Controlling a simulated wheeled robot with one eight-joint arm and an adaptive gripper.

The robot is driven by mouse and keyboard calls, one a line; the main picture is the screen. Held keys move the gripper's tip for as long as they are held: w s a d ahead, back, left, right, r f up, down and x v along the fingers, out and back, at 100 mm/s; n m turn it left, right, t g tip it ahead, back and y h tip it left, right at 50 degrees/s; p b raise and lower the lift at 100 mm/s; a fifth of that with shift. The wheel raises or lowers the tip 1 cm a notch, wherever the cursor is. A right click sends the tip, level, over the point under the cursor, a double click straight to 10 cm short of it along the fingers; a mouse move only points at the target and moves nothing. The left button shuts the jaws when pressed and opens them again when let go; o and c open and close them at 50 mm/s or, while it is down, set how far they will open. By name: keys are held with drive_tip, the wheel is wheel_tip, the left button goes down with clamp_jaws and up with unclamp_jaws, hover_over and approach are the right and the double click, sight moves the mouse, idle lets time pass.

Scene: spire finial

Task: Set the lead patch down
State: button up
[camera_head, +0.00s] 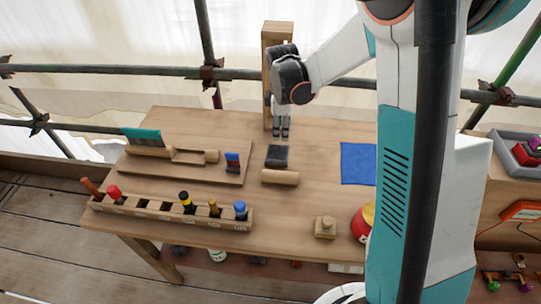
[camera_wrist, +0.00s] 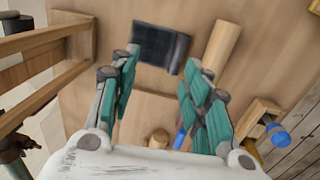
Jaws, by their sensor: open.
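The lead patch (camera_head: 277,156) is a dark grey, roughly square piece lying on the wooden table (camera_head: 310,215). In the wrist view the lead patch (camera_wrist: 160,47) lies at the top centre, beyond my fingertips. My gripper (camera_head: 281,132) points down just behind the patch, near the wooden post. In the wrist view my gripper (camera_wrist: 162,75) has its teal-padded fingers spread apart, with nothing between them. The exact height of the fingertips above the table is hard to tell.
A wooden roller (camera_head: 281,177) lies just in front of the patch. A wooden post frame (camera_head: 276,35) rises behind it. A board with tools (camera_head: 190,160) is left, a tool rack (camera_head: 165,208) front left, a blue cloth (camera_head: 358,163) right. Bare table lies between patch and cloth.

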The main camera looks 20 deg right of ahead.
drive_tip(key=s+a, duration=0.1)
drive_tip(key=a, duration=0.1)
drive_tip(key=g+b, duration=0.1)
drive_tip(key=b, duration=0.2)
hover_over(276, 161)
drive_tip(key=shift+y, duration=0.3)
wheel_tip(276, 161, down, 8)
drive_tip(key=shift+f, duration=0.15)
wheel_tip(276, 161, down, 5)
drive_tip(key=shift+f+b, duration=0.1)
drive_tip(key=shift+b, duration=0.8)
drive_tip(key=shift+c, duration=0.3)
clamp_jaws()
